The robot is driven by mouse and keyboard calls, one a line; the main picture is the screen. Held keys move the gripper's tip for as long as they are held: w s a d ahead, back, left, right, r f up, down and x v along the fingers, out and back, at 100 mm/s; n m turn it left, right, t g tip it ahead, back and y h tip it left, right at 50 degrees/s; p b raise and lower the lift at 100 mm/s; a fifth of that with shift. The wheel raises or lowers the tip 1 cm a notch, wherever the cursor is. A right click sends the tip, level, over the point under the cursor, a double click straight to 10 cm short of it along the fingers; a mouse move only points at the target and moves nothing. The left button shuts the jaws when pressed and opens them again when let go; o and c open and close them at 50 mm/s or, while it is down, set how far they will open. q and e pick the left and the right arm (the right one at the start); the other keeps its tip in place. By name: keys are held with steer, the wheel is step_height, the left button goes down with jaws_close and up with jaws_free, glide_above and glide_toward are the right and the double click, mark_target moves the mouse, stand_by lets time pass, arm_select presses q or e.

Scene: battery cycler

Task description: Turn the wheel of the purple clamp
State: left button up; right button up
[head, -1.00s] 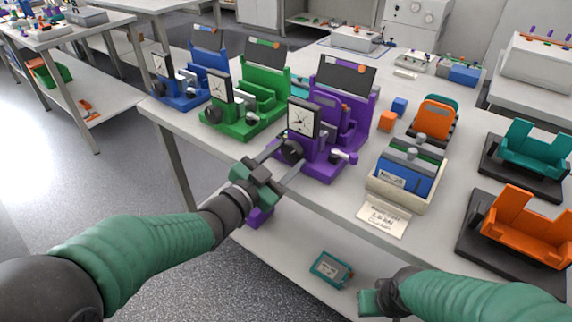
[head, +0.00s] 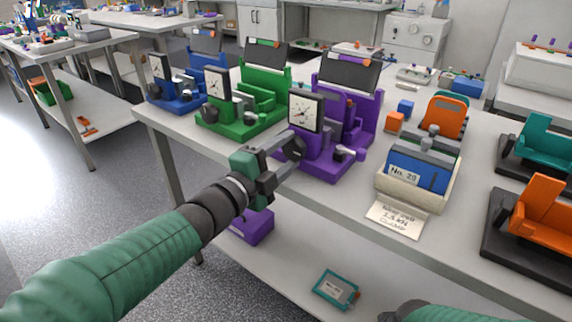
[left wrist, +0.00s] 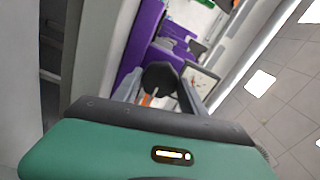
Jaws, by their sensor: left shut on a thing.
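The purple clamp (head: 340,120) stands at the front edge of the table in the head view, with a square dial gauge (head: 306,111) on its front. Its dark round wheel (head: 294,147) is below the gauge, facing the table's front edge. My left gripper (head: 285,150) is shut on the wheel, a finger on each side of it. In the left wrist view the dark wheel (left wrist: 160,78) sits between the fingers, with purple clamp parts behind it. My right gripper is outside the head view; only a bit of its arm shows at the bottom edge.
A green clamp (head: 250,100) and a blue clamp (head: 190,85) stand to the left. A cream tray (head: 425,195) with a blue battery and a paper note (head: 397,220) lie to the right. A lower shelf holds a purple box (head: 255,226) and a teal device (head: 335,289).

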arm_select(q)
steer(key=m+b, duration=0.2)
steer(key=f+m+b, duration=0.1)
steer(key=m+b, duration=0.1)
steer(key=shift+d+m, duration=0.1)
steer(key=shift+m, duration=0.2)
steer(key=m+b, duration=0.4)
steer(key=shift+f+m, duration=0.1)
steer(key=shift+m, duration=0.2)
steer(key=m+b, duration=0.3)
steer(key=m, duration=0.1)
steer(key=shift+r+m+b, duration=0.2)
steer(key=shift+m+b, duration=0.95)
steer(key=shift+m, duration=0.75)
steer(key=o, duration=1.3)
steer(key=shift+r, duration=0.1)
steer(key=shift+o, duration=0.3)
steer(key=shift+r, duration=0.1)
